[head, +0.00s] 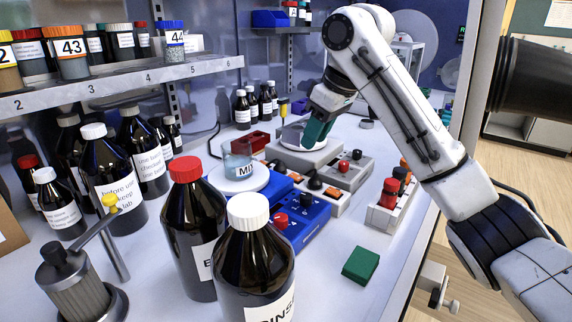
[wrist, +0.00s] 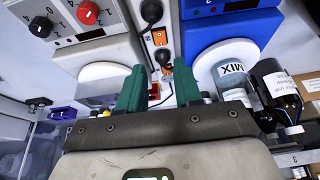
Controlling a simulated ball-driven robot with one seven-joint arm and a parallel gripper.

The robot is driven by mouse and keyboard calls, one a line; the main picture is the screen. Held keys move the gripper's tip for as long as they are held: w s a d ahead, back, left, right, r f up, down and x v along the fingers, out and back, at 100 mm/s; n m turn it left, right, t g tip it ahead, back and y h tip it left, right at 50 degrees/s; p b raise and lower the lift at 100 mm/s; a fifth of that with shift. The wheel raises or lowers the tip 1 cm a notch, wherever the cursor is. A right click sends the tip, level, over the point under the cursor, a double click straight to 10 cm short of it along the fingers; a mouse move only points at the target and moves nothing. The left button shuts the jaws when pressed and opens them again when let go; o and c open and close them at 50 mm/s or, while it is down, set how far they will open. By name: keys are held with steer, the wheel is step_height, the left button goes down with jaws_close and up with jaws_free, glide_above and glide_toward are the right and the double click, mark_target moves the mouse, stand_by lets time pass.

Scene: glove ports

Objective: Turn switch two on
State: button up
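A pale switch strip (head: 325,203) runs between the blue device and the grey device. In the wrist view the strip (wrist: 148,45) shows an orange switch (wrist: 159,37), a second orange part (wrist: 167,70) beside a black plug, and a small red part (wrist: 154,93). I cannot read switch numbers or positions. My gripper (wrist: 160,72) is open, with green fingers apart and nothing seen between them. In the head view my gripper (head: 317,130) hangs above the grey device, behind the strip.
A blue device (head: 300,222) and a grey device (head: 345,175) with knobs flank the strip. A beaker (head: 238,165) stands on a round plate. Large brown bottles (head: 252,265) stand in front. A rack (head: 388,210) and a green block (head: 361,265) are at right.

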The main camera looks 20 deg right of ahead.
mark_target(295, 176)
steer(key=x, duration=1)
steer(key=shift+f+b, duration=0.15)
steer(key=shift+b, duration=0.15)
steer(key=shift+c, duration=0.2)
jaws_close()
